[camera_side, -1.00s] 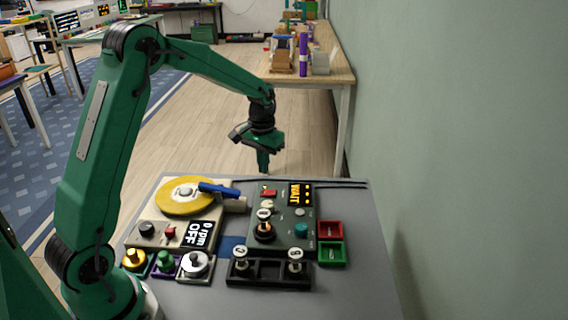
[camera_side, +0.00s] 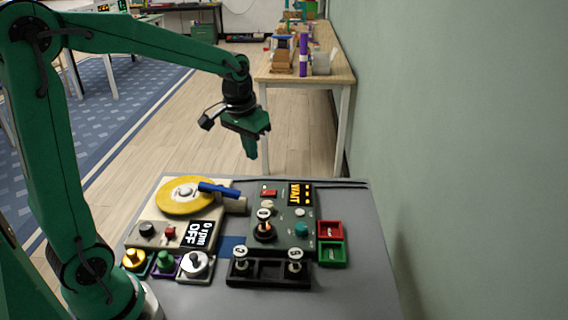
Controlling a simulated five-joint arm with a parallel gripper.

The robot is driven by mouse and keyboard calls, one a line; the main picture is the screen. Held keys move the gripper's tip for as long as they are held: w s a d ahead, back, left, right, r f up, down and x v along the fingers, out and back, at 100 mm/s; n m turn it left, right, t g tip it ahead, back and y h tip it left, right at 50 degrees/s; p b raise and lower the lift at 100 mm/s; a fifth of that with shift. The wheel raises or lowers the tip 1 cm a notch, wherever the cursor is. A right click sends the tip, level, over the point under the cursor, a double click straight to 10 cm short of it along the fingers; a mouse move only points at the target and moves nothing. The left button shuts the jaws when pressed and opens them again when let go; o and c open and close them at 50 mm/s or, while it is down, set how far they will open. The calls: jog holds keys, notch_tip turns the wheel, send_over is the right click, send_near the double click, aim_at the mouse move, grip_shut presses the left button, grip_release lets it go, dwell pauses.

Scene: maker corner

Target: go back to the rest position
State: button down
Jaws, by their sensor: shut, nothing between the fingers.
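My gripper (camera_side: 251,150) hangs in the air above the back edge of the grey table (camera_side: 365,275), pointing down. Its fingers are together and nothing is between them. It is apart from everything on the table. My green arm reaches in from the left, with its upper link raised and its forearm stretched out to the right. No rest mark or cradle shows in view.
Below stand a unit with a yellow disc (camera_side: 180,197) and blue bar (camera_side: 219,190), a dark control box (camera_side: 283,225) reading WAIT, a black rack (camera_side: 269,281) with knobs, red (camera_side: 330,231) and green (camera_side: 333,255) trays, and small knob blocks (camera_side: 165,264). A wooden bench (camera_side: 335,72) stands behind.

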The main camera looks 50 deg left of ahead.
jog(key=s+d+r+m+t, duration=0.1)
jog(key=s+d+r, duration=0.1)
jog(key=s, duration=0.6)
jog(key=s+d+r+m+t, duration=0.1)
jog(key=s+d, duration=0.3)
jog(key=s, duration=0.5)
jog(key=shift+r+t, duration=0.5)
jog(key=shift+t, duration=0.3)
